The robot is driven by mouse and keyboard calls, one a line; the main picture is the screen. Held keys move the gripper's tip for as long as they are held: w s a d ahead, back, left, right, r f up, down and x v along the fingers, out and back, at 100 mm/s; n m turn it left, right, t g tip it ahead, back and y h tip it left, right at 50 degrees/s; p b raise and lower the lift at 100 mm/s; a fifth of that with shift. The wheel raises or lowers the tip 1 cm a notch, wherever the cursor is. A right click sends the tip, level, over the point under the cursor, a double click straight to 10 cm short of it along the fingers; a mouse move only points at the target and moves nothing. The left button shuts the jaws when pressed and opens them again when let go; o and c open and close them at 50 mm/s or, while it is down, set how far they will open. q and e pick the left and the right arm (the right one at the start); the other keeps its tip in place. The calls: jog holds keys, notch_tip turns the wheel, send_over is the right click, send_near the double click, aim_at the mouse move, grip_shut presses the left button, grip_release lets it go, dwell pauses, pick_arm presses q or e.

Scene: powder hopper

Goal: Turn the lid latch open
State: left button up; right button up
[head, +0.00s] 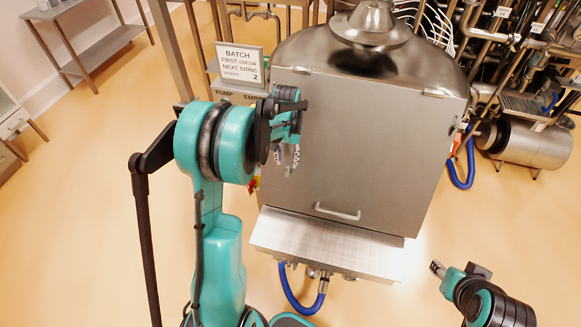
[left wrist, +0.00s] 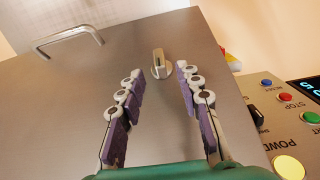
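The lid latch (left wrist: 158,65) is a small pale metal knob on the flat steel lid (left wrist: 75,110). In the left wrist view it stands just ahead of and between the fingertips, and I see no contact. My left gripper (head: 286,157) is open, with purple-padded fingers spread either side of the latch's line. In the head view it is in front of the left edge of the lid (head: 370,150), and the latch is hidden there. My right gripper (head: 437,268) is low at the right, away from the hopper; its finger opening is unclear.
A lid handle (head: 337,212) is near the lid's lower edge. A control panel (left wrist: 285,125) with coloured buttons lies close right of the fingers in the wrist view. A batch sign (head: 239,65) stands behind my left arm. A steel ledge (head: 325,245) juts out below the lid.

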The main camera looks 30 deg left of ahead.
aim_at(287, 167)
pick_arm(q)
notch_tip(287, 167, down, 6)
jog(key=shift+r+b, duration=0.2)
jog(key=shift+b, duration=0.25)
grip_shut()
